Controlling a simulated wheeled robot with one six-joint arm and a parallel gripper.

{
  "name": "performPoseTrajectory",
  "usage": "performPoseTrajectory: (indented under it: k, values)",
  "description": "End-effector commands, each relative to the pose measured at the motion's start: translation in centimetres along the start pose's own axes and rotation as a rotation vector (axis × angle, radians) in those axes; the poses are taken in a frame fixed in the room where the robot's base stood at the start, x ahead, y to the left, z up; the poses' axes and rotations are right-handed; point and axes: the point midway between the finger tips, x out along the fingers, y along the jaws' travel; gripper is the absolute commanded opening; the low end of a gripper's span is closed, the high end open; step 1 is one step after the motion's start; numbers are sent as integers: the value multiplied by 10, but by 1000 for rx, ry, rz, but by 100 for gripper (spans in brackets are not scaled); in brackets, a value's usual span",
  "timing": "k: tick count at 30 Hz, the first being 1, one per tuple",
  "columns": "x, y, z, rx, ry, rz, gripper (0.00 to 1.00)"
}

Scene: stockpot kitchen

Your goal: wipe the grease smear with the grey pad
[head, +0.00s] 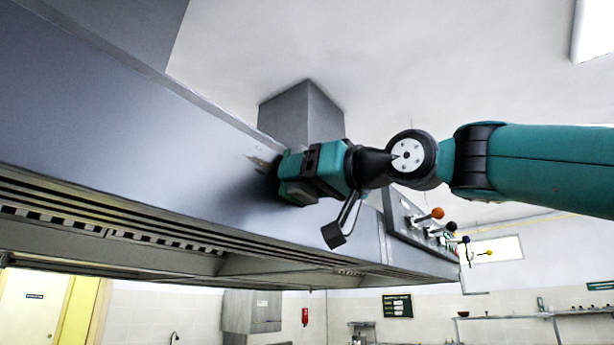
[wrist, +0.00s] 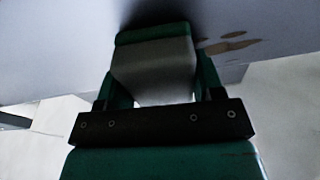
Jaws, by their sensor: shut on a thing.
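The grease smear (head: 259,162) is a brown, patchy mark on the grey front face of the extractor hood (head: 130,120). It also shows in the wrist view (wrist: 232,43), just right of the pad. My gripper (head: 284,177) is at the hood face, just right of and below the visible smear. In the wrist view my gripper (wrist: 158,88) is shut on the grey pad (wrist: 154,70), a pale block with a green strip along its far edge. The pad's far edge is at or very close to the hood face; contact is hidden. Part of the smear may be hidden behind the pad.
Levers with coloured knobs (head: 437,213) stick out from a panel at the hood's right end. A grey duct (head: 302,112) rises from the hood top. Slotted filters (head: 100,228) line the underside. The hood face to the left is clear.

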Motion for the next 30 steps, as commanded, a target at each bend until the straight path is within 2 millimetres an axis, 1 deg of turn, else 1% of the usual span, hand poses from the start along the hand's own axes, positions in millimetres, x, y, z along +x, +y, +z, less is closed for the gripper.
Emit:
performPoseTrajectory:
  k: [5,8,16,19,25,30]
  values:
    - [3,0,0,0,0,0,42]
    - [2,-4,1,0,1,-1,42]
    - [1,-28,4,1,1,-4,42]
    - [0,-34,4,0,1,-3,42]
    - [0,-40,4,0,0,-1,42]
    - [1,-56,6,1,1,-5,42]
